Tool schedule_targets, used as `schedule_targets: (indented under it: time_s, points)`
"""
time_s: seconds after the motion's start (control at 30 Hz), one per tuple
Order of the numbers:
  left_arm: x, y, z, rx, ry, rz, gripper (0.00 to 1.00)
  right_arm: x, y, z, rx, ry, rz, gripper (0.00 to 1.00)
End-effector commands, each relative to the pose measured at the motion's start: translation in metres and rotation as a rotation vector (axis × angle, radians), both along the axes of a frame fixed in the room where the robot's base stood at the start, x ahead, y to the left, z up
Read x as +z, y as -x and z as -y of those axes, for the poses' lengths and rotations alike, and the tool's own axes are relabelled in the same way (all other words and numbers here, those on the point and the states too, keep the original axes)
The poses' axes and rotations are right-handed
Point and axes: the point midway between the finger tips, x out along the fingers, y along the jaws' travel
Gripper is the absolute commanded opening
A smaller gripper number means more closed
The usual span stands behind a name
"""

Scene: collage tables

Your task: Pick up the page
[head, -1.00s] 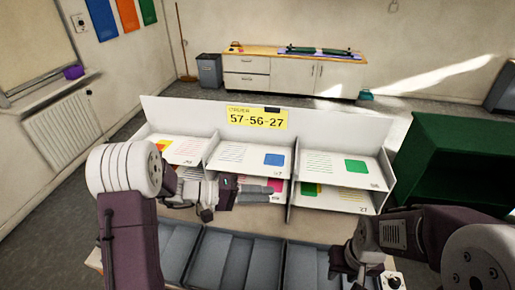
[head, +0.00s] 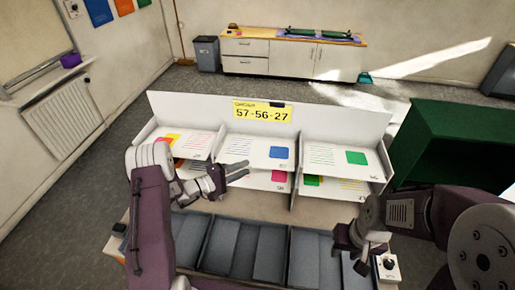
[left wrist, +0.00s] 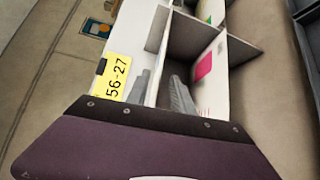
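Pages lie in a white two-tier sorter. The upper middle page (head: 260,152) has a blue square, and the upper right page (head: 338,160) has a green one. The upper left page (head: 187,144) has orange and pink patches. Lower pages show partly, one with a pink patch (head: 279,177). My left gripper (head: 242,170) is open and empty at the front of the middle column, near the shelf edge. In the left wrist view its two fingers (left wrist: 160,95) stand apart, with a pink-patched page (left wrist: 204,66) beside them. My right gripper (head: 362,258) is low at the right; its finger gap is unclear.
A yellow sign (head: 263,112) on the sorter's back panel reads 57-56-27. Grey trays (head: 245,250) line the front of the table. A green cabinet (head: 455,145) stands at the right. A small box with a black knob (head: 388,265) is at the front right.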

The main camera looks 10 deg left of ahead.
Motion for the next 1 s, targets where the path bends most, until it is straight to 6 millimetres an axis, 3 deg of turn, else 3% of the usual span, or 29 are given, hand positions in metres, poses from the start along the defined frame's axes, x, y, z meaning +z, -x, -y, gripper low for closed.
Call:
schedule_targets:
  time_s: [0.03, 0.2, 0.4, 0.5, 1.0]
  points:
    - [0.005, -0.006, 0.008, -0.004, 0.001, -0.001, 0.28, 0.013, 0.000, 0.000, 0.000, 0.000, 0.000, 0.36]
    - [-0.001, -0.019, 0.020, 0.000, 0.001, 0.000, 0.28, 0.014, 0.000, 0.000, 0.000, 0.000, 0.000, 0.36]
    - [-0.003, -0.020, 0.020, 0.001, 0.001, 0.000, 0.28, 0.013, 0.000, 0.000, 0.000, 0.000, 0.000, 0.36]
    - [-0.002, -0.020, 0.020, 0.001, 0.001, 0.001, 0.00, 0.013, 0.000, 0.000, 0.000, 0.000, 0.000, 0.36]
    - [0.000, -0.018, 0.020, 0.000, 0.000, 0.001, 0.00, 0.006, 0.000, 0.000, 0.000, 0.000, 0.000, 0.36]
